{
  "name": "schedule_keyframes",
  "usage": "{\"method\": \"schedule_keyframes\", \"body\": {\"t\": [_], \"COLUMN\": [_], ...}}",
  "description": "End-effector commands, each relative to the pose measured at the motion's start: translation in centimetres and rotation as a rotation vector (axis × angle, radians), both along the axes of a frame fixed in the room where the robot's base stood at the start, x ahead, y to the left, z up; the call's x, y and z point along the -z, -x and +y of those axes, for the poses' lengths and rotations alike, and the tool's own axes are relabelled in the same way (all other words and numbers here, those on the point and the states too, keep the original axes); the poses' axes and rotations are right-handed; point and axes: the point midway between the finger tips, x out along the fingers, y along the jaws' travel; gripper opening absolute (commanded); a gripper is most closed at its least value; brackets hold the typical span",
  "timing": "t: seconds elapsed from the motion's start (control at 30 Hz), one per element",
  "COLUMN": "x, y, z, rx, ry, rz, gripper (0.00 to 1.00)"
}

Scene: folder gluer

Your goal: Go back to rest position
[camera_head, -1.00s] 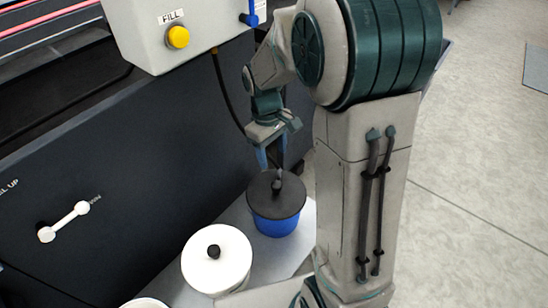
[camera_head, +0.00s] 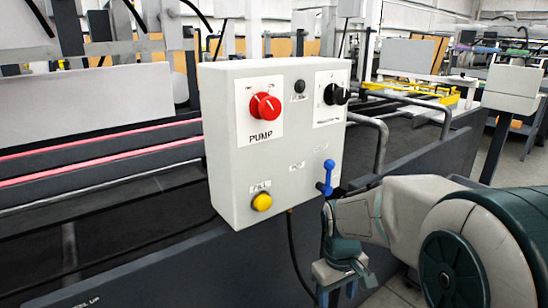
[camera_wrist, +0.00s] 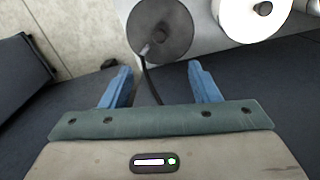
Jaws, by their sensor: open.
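My gripper (camera_wrist: 160,87) is open and empty in the wrist view, its two blue fingers spread apart. Past the fingertips is a pot with a dark lid and a small knob (camera_wrist: 160,28); its body is hidden from this angle. A second pot with a white lid (camera_wrist: 252,14) stands to its right. In the head view my gripper (camera_head: 333,296) hangs at the bottom edge, below the control box, with its fingertips cut off. The pots are out of the head view.
A grey control box (camera_head: 270,140) has a red PUMP knob (camera_head: 265,106), a black knob (camera_head: 337,94), a yellow FILL button (camera_head: 262,202) and a blue lever (camera_head: 327,178) close above my wrist. A dark cable (camera_wrist: 152,80) runs between my fingers in the wrist view. Machine rails (camera_head: 100,165) lie at left.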

Motion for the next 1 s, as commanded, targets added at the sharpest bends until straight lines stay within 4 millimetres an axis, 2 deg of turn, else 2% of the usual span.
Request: {"method": "schedule_keyframes", "body": {"t": [0.03,0.1,0.4,0.6,0.8,1.0], "x": [-3.5,-6.0,-16.0,-21.9,-25.8,-26.9], "y": [0.7,1.7,5.9,8.8,11.0,11.9], "z": [-0.1,-0.2,-0.4,-0.5,-0.6,-0.6], "rx": [0.025,0.062,0.217,0.320,0.400,0.435], "ry": [-0.003,-0.008,-0.035,-0.061,-0.084,-0.095], "rz": [-0.019,-0.044,-0.142,-0.206,-0.253,-0.273], "gripper": [0.56,0.56,0.56,0.56,0.56,0.56]}}
